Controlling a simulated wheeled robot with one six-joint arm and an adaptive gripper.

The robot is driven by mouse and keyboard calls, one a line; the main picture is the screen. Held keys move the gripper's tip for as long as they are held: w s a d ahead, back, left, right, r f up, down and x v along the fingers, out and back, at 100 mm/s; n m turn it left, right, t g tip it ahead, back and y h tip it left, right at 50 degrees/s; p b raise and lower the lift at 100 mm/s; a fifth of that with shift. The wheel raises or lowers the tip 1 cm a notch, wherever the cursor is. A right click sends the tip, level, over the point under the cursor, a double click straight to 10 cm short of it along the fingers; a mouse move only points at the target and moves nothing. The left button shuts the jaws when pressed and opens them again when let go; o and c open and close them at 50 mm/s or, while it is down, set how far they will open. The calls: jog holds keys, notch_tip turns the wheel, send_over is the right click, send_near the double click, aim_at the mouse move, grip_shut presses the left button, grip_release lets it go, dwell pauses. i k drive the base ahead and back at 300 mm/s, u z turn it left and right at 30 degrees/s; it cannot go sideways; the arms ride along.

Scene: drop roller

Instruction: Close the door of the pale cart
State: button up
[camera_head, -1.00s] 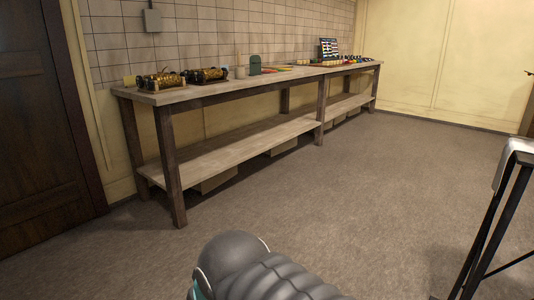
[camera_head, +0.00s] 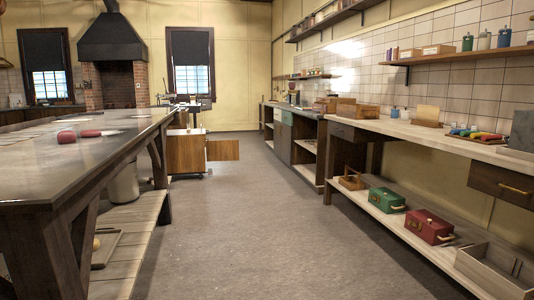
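A small wooden cart on casters (camera_head: 186,152) stands down the aisle, just past the far end of the long table. It looks warm brown rather than pale, and I cannot tell whether it is the task's pale cart. A brown panel that looks like its open door (camera_head: 223,150) sticks out to the right into the aisle. The cart's left side is partly hidden by the table. Some items on top of it are too small to make out. My gripper is not in view.
The long dark table (camera_head: 75,165) fills the left side. A workbench (camera_head: 440,134) and cabinets (camera_head: 298,135) line the right wall, with a green toolbox (camera_head: 387,200) and a red toolbox (camera_head: 429,228) on the low shelf. The floor aisle (camera_head: 250,220) between them is clear.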

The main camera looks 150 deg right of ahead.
aim_at(216, 150)
jog(key=z, duration=1.4)
jog(key=i, duration=5.2)
jog(key=z, duration=3.4)
jog(key=i, duration=2.6)
